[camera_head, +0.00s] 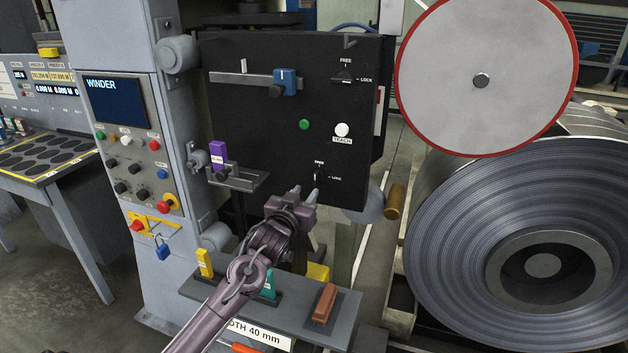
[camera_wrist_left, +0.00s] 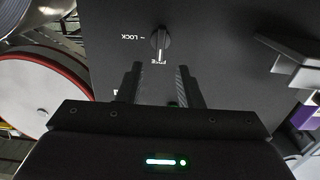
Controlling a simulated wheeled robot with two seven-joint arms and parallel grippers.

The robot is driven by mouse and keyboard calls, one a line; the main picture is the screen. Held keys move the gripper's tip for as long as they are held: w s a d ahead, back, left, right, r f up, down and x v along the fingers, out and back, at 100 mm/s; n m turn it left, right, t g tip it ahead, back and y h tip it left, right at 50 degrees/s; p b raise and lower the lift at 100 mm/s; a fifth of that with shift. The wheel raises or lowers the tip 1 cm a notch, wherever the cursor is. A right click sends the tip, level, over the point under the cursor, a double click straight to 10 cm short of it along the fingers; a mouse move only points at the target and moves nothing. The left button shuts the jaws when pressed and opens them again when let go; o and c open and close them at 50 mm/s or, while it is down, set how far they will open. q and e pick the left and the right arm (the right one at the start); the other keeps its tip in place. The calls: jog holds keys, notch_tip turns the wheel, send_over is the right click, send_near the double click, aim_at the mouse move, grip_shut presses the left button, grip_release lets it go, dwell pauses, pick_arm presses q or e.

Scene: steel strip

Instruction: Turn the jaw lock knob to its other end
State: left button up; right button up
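The lower FREE/LOCK knob (camera_head: 318,174) is small and black on the dark panel (camera_head: 250,125). In the left wrist view this knob (camera_wrist_left: 160,40) appears upside down, its handle upright in line with FREE, with LOCK off to the side. My left gripper (camera_head: 305,191) is just below it in the head view. Its two fingers (camera_wrist_left: 160,82) are apart, with nothing between them, and their tips stop short of the knob. A second FREE/LOCK knob (camera_head: 344,77) sits higher on the panel, its handle roughly sideways. My right gripper is not in view.
A purple block (camera_head: 219,155) on a bracket (camera_head: 240,179) juts out left of the lower knob. A green button (camera_head: 304,124) and white TEACH button (camera_head: 342,130) lie above it. A large steel coil (camera_head: 440,240) stands at right. A shelf (camera_head: 345,330) with coloured blocks lies below.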

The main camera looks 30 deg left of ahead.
aim_at(315, 178)
pick_arm(q)
jog(key=x, duration=0.2)
jog(key=p+x, duration=0.1)
jog(key=x, duration=0.2)
jog(key=p+x, duration=0.1)
jog(key=x, duration=0.1)
jog(key=shift+w+r, duration=0.3)
jog(key=shift+w, duration=0.05)
grip_shut()
